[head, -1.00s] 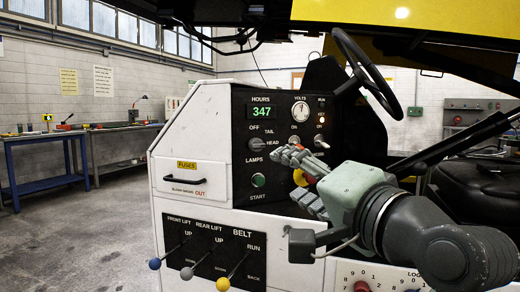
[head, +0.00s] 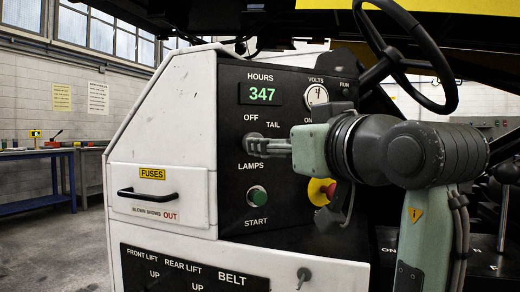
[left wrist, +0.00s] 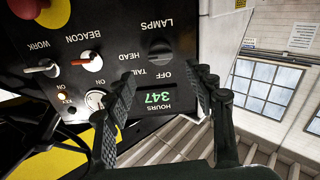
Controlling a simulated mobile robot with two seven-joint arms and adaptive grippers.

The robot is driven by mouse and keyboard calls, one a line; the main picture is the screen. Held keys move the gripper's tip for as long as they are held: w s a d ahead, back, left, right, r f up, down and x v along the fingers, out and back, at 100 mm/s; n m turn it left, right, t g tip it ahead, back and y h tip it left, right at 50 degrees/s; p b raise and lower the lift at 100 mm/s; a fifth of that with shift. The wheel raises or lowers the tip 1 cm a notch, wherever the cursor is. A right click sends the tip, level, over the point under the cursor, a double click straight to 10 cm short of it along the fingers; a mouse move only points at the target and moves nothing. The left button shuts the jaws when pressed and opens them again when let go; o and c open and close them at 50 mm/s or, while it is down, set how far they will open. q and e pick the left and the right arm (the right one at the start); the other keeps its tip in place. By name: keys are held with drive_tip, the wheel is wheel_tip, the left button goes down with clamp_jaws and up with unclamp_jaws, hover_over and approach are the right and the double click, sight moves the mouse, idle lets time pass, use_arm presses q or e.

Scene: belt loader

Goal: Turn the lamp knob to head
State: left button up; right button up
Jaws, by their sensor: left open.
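The lamp knob (left wrist: 160,53) is a dark round knob on the black panel (head: 292,205), with OFF, TAIL and HEAD labels around it and LAMPS by it. Which label it points to is not clear. My right gripper is not in view.
Below the knob are a green START button (head: 257,196) and a red stop button on yellow (head: 321,191). An hours display (head: 263,93) sits above. A steering wheel (head: 415,60) stands at upper right. A drawer handle (head: 146,193) sticks out at left.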

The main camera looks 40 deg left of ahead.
use_arm(q)
drive_tip(key=x, duration=0.7)
drive_tip(key=shift+a, duration=0.25)
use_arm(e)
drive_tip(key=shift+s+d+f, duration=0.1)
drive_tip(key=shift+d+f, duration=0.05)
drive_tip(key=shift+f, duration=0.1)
use_arm(q)
drive_tip(key=shift+c, duration=0.6)
drive_tip(key=c, duration=1)
drive_tip(key=shift+m+p, duration=0.6)
drive_tip(key=shift+p, duration=0.05)
drive_tip(key=shift+c, duration=0.2)
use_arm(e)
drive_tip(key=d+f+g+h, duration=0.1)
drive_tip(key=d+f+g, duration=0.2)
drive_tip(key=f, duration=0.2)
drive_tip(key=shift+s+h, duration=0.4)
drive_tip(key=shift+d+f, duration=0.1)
use_arm(q)
drive_tip(key=o, duration=1.2)
drive_tip(key=shift+c, duration=0.2)
drive_tip(key=shift+d, duration=0.1)
